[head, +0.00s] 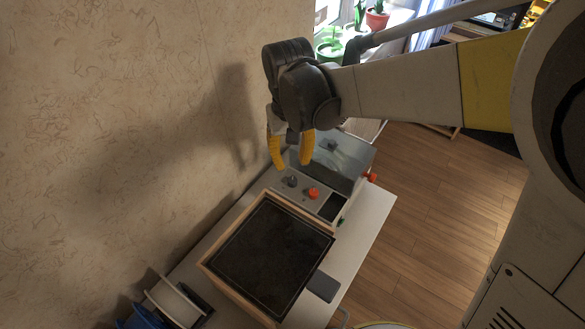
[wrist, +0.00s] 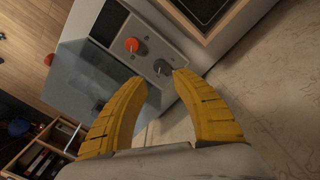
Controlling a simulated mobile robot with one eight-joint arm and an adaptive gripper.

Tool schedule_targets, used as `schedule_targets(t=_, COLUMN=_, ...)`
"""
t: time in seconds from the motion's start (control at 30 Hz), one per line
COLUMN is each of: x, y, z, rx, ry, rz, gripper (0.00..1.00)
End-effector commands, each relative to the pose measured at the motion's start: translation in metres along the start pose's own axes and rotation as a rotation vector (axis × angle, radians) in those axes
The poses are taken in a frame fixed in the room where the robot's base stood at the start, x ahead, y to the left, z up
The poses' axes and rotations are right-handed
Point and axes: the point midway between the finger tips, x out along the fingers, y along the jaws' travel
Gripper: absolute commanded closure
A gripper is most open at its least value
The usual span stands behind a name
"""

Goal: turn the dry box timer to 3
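The dry box (head: 338,158) has a grey see-through lid and a light control panel (head: 305,198), and stands on a white bench against the wall. The panel carries a dark grey knob (head: 292,181) and an orange-red knob (head: 313,193). In the wrist view are the dark knob (wrist: 162,67) and the orange-red knob (wrist: 132,45). Which one is the timer I cannot tell, and no dial numbers are legible. My gripper (head: 292,163) is open and empty above the panel. In the wrist view its yellow fingertips (wrist: 167,80) are apart, with the dark knob just beyond their gap.
A wood-framed box with a dark top (head: 270,253) stands right beside the panel on the white bench (head: 363,227). The plaster wall (head: 130,120) is close on the left. White and blue spools (head: 172,303) sit at the near left. Open wooden floor (head: 440,190) lies right.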

Motion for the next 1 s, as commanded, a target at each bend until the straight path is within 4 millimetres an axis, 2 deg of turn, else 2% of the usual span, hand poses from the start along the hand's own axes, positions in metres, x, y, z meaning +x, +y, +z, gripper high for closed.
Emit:
schedule_targets(t=0.1, x=-0.022, y=0.000, z=0.000, rx=0.000, ry=0.000, rz=0.000, gripper=0.68)
schedule_targets(t=0.23, x=-0.036, y=0.000, z=0.000, rx=0.000, ry=0.000, rz=0.000, gripper=0.68)
schedule_targets(t=0.77, x=-0.041, y=0.000, z=0.000, rx=0.001, ry=0.001, rz=0.000, gripper=0.68)
schedule_targets(t=0.87, x=-0.045, y=0.007, z=0.004, rx=0.010, ry=0.016, rz=-0.003, gripper=0.68)
schedule_targets(t=1.0, x=-0.060, y=0.036, z=0.021, rx=0.052, ry=0.080, rz=-0.011, gripper=0.68)
